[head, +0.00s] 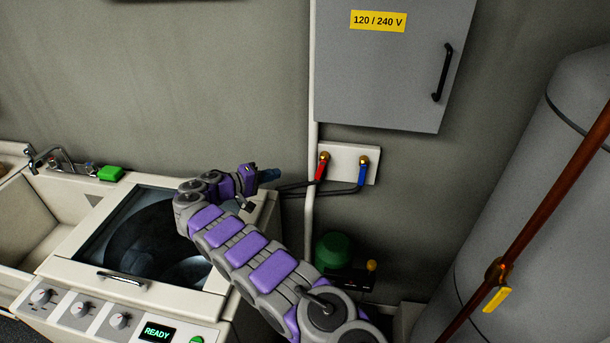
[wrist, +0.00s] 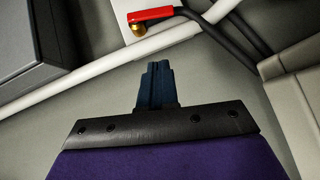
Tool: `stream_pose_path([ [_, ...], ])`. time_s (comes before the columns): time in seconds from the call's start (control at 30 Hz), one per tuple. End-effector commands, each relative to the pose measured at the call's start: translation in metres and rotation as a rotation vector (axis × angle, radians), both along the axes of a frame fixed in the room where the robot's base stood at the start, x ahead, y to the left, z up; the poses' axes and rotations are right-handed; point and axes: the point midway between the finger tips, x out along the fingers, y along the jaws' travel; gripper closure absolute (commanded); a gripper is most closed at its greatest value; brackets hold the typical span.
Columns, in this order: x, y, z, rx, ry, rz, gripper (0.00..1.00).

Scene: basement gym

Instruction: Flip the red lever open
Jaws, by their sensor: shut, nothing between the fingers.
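The red lever (head: 321,166) is on the left valve of a white wall plate (head: 343,150), below the grey electrical box. In the wrist view the red lever (wrist: 152,14) lies near the top, with its brass pivot (wrist: 138,30) at its left end. My gripper (head: 272,174) is to the left of the lever in the head view, above the washer's back right corner. In the wrist view my gripper (wrist: 157,68) points toward the lever, its dark blue fingers shut and empty, with a gap between the tips and the lever.
A blue lever (head: 362,175) is right beside the red one. Dark hoses (head: 330,190) run from both valves toward the washer (head: 120,290). A white vertical pipe (head: 311,190) stands left of the plate. A grey tank (head: 540,220) and copper pipe (head: 550,205) are at right.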

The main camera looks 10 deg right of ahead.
Motion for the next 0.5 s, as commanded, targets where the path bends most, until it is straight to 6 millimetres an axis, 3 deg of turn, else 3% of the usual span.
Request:
stream_pose_path([
  [0.27, 0.001, 0.012, -0.011, 0.002, -0.032, 0.011, 1.00],
  [0.5, 0.012, -0.014, -0.017, 0.001, -0.030, 0.006, 1.00],
])
